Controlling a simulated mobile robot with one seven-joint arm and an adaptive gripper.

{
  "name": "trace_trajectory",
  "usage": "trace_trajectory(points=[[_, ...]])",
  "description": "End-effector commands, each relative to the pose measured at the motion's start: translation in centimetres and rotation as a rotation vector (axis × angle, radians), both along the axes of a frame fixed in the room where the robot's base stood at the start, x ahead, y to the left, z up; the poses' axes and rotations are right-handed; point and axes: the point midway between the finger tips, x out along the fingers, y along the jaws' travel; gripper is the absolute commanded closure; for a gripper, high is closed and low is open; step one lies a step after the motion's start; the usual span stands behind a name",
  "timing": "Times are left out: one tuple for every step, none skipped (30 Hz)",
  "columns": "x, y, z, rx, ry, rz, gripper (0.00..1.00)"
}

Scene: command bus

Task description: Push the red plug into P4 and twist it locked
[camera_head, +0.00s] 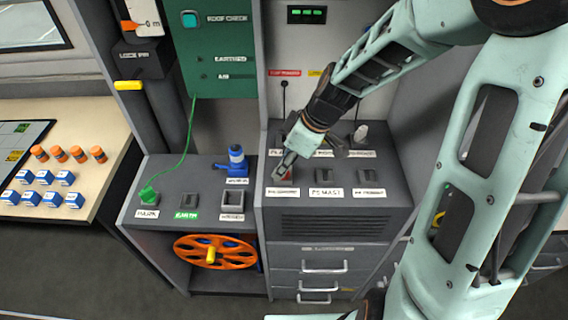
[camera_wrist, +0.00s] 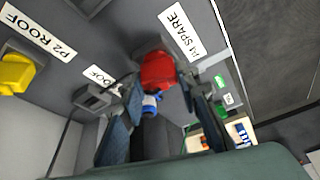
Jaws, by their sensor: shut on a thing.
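The red plug (camera_head: 287,175) sits at the front-left socket of the grey console, below my gripper (camera_head: 285,166). In the wrist view the red plug (camera_wrist: 158,72) is between the two fingertips of my gripper (camera_wrist: 160,88), which is shut on it. The plug is at the socket mouth. How deep it sits and whether it is turned to lock cannot be told; the fingers hide part of it.
A yellow plug (camera_wrist: 14,73) stands by the P2 ROOF label. The P5 MAST socket (camera_head: 323,176) and another socket (camera_head: 362,177) lie to the right. To the left are a blue device (camera_head: 237,160), a green plug with cable (camera_head: 149,195) and an orange reel (camera_head: 190,250).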

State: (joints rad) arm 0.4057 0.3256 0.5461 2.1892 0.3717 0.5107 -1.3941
Motion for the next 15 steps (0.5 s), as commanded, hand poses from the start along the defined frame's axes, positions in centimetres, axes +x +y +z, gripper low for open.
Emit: trace_trajectory(points=[[-0.21, 0.02, -0.21, 0.000, 0.005, 0.001, 0.94], [-0.21, 0.03, -0.24, 0.000, 0.005, -0.005, 0.94], [-0.23, 0.05, -0.29, -0.001, 0.005, -0.020, 0.94], [-0.22, 0.06, -0.34, -0.002, 0.004, -0.038, 0.94], [-0.23, 0.07, -0.37, -0.002, 0.003, -0.063, 0.94], [-0.27, 0.08, -0.40, -0.002, 0.003, -0.102, 0.94], [-0.29, 0.10, -0.44, -0.001, 0.004, -0.134, 0.94], [-0.29, 0.13, -0.43, -0.003, 0.003, -0.167, 0.94], [-0.30, 0.11, -0.43, -0.003, 0.003, -0.210, 0.94], [-0.30, 0.10, -0.42, -0.002, 0.003, -0.241, 0.94], [-0.33, 0.14, -0.36, -0.002, 0.004, -0.262, 0.94], [-0.33, 0.10, -0.34, -0.003, 0.006, -0.291, 0.94], [-0.31, 0.09, -0.34, -0.002, 0.005, -0.308, 0.94], [-0.29, 0.10, -0.31, -0.001, 0.006, -0.323, 0.94], [-0.28, 0.08, -0.29, 0.000, 0.005, -0.336, 0.94]])
